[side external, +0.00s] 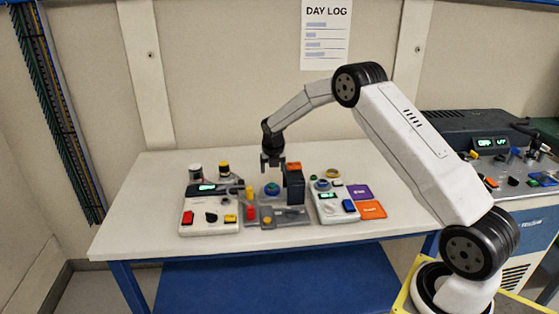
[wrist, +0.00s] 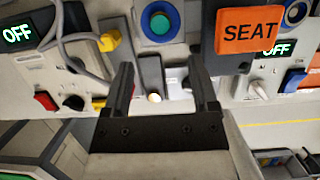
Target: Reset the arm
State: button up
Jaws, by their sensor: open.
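My gripper (side external: 272,162) hangs pointing down above the middle of the white table (side external: 150,215). Its fingers are apart and nothing is between them; the open gripper also shows in the wrist view (wrist: 161,75). Below it in the side view is a teal button in a blue ring (side external: 272,188); in the wrist view this button (wrist: 160,23) lies beyond the fingertips. A dark upright block (side external: 295,187) stands just to the right of the gripper in the side view. An orange SEAT label (wrist: 249,30) shows at the upper right of the wrist view.
A white control box (side external: 208,217) with red and yellow controls is on the left, another box (side external: 332,206) on the right. Purple (side external: 360,192) and orange (side external: 373,210) cards lie beside it. A second bench (side external: 535,205) stands at right. The table's left end is clear.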

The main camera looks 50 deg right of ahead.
jog(key=s+a+r+m+y, duration=0.1)
jog(key=s+a+r+m, duration=0.5)
jog(key=s+a+m, duration=1.1)
jog(key=s+m, duration=0.2)
jog(key=s, duration=0.1)
jog(key=s+a+m+y, duration=0.1)
jog(key=s+a+m, duration=0.4)
jog(key=s+m, duration=0.3)
jog(key=shift+s+r, duration=0.4)
jog(key=shift+r, duration=0.05)
jog(key=shift+c, duration=0.3)
dwell(1.9)
